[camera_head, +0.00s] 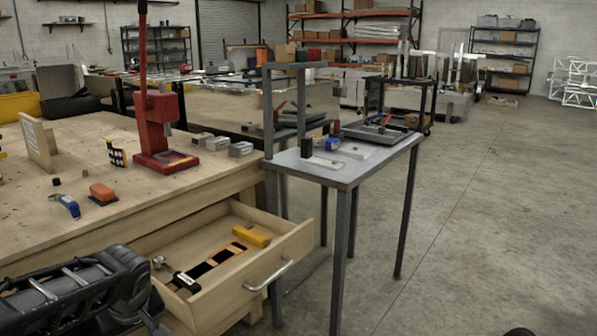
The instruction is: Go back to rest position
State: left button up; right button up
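My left arm, black and ridged, comes in at the lower left, in front of the workbench and beside the open drawer. Its gripper end (152,318) is at the bottom edge and partly cut off. I cannot tell if its fingers are open or shut, and I see nothing held in it. My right gripper is not in view. A small dark shape shows at the bottom right edge, too cut off to identify.
An open wooden drawer (285,268) juts from the workbench (100,212), holding a yellow block (252,236) and a black strip-like item (212,262). A red press (160,125) stands on the bench. A grey metal table (345,172) stands right. Floor at right is clear.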

pick_arm(q)
jog(key=w+d+f+m+t+h, duration=0.2)
jog(key=w+d+f+m+h, duration=0.3)
jog(key=d, duration=0.5)
jog(key=s+d+f+m+h, duration=0.1)
jog(key=s+d+f, duration=0.35)
jog(key=f, duration=0.35)
jog(key=s+d+f+m+g, duration=0.1)
jog(key=s+d+f, duration=0.2)
jog(key=d+f, duration=0.35)
jog(key=s+d+f+m+h, duration=0.1)
jog(key=s+d+f, duration=0.2)
jog(key=f, duration=0.6)
jog(key=s+d+f+g+p, duration=0.15)
jog(key=s+f, duration=0.25)
jog(key=s, duration=0.4)
jog(key=s+d+f+g, duration=0.2)
jog(key=s+f+g, duration=0.15)
jog(key=s, duration=0.55)
notch_tip(320, 180, up, 16)
jog(key=t+p, duration=0.1)
jog(key=p, duration=1.5)
jog(key=shift+w+f, duration=0.15)
jog(key=shift+w, duration=0.25)
